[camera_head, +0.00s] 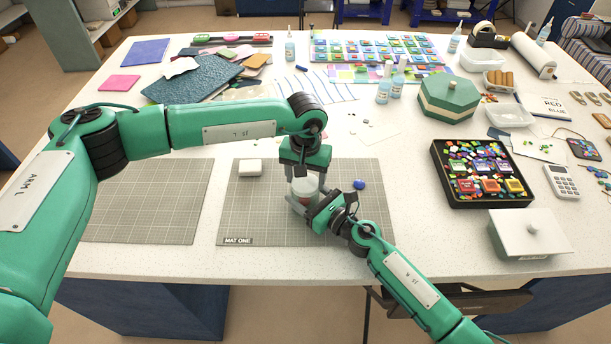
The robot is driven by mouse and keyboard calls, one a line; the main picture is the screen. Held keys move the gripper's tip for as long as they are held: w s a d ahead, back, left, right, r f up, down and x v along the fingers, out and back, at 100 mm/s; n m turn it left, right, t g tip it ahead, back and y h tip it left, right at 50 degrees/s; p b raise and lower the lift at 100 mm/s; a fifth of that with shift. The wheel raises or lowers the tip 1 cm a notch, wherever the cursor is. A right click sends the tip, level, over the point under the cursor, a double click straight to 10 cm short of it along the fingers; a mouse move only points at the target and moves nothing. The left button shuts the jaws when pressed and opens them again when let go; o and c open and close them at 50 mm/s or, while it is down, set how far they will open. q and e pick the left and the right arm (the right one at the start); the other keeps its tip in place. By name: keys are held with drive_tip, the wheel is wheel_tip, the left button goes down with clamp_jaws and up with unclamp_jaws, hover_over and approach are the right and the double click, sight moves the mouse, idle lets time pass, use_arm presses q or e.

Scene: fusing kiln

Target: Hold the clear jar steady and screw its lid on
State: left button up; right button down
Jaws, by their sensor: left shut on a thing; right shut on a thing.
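The clear jar (303,190) stands upright on the grid mat marked MAT ONE, with something reddish low inside it. My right gripper (305,203) reaches in from the lower right and is shut around the jar's lower part. My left gripper (306,175) points down from above and is shut on the pale lid (306,180) at the top of the jar. The fingers hide much of both, and I cannot tell whether the lid is threaded on or only resting on the rim.
A white block (250,168) and a small blue piece (359,184) lie on the mat (270,215). A black tray (465,200) of coloured pieces, a green box (448,100) and a white lidded box (528,240) stand to the right. The left mat (150,215) is clear.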

use_arm(q)
drive_tip(key=m, duration=0.5)
drive_tip(key=shift+s, duration=0.25)
drive_tip(key=m, duration=0.3)
drive_tip(key=shift+f, duration=0.1)
drive_tip(key=o, duration=0.7)
drive_tip(key=shift+a, duration=0.1)
drive_tip(key=shift+o, duration=1.3)
drive_tip(key=shift+w, duration=0.15)
drive_tip(key=shift+r, duration=2.35)
